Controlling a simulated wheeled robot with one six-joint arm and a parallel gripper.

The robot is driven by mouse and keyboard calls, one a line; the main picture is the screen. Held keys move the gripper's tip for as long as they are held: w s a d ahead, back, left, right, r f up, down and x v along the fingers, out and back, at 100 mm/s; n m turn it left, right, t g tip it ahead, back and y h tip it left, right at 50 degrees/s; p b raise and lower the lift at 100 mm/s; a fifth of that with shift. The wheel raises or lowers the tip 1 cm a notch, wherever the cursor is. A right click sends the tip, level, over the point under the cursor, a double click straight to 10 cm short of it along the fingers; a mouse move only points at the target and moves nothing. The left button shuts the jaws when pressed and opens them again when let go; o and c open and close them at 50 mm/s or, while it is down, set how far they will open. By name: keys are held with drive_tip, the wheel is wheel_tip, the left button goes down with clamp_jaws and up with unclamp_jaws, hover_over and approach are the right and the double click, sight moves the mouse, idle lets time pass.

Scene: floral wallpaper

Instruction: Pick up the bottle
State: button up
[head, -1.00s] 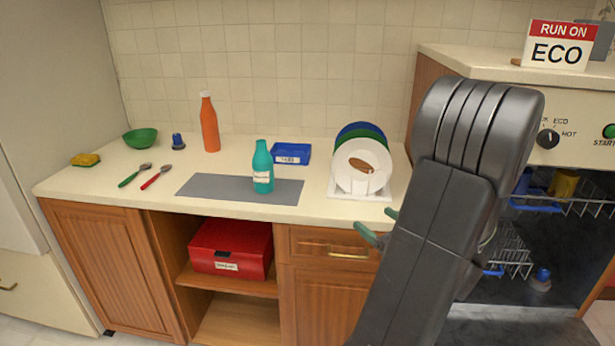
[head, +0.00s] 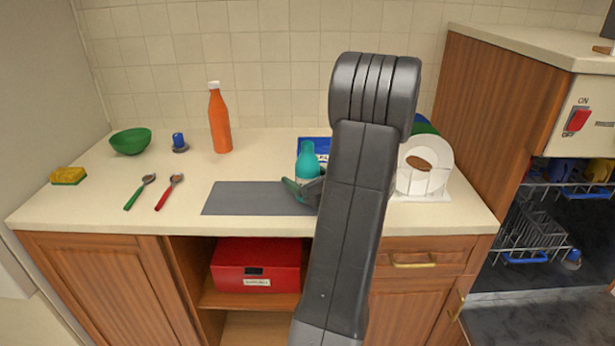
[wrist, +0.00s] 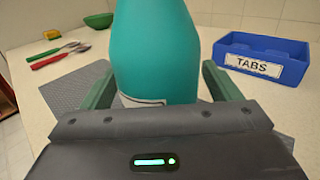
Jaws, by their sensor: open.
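A teal bottle (head: 307,164) with a white label stands upright at the right end of the grey mat (head: 245,198). My gripper (head: 303,190) is open and low at the bottle, and my arm hides part of that spot. In the wrist view the teal bottle (wrist: 157,50) stands between the two green fingers of my gripper (wrist: 160,86), one on each side. The fingers do not look closed on it. The bottle's base is hidden behind the gripper body. A taller orange bottle (head: 220,120) with a white cap stands farther back on the left.
A blue TABS box (wrist: 262,60) sits just right of the bottle. A rack with a white plate (head: 408,182) stands right of my arm. A green bowl (head: 131,141), a sponge (head: 68,176) and two spoons (head: 170,190) lie left. The counter's front edge is near.

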drive_tip(key=shift+w+a, duration=0.15)
drive_tip(key=shift+a, duration=0.05)
drive_tip(key=c, duration=1.3)
drive_tip(key=shift+o, duration=0.2)
drive_tip(key=shift+r, duration=0.15)
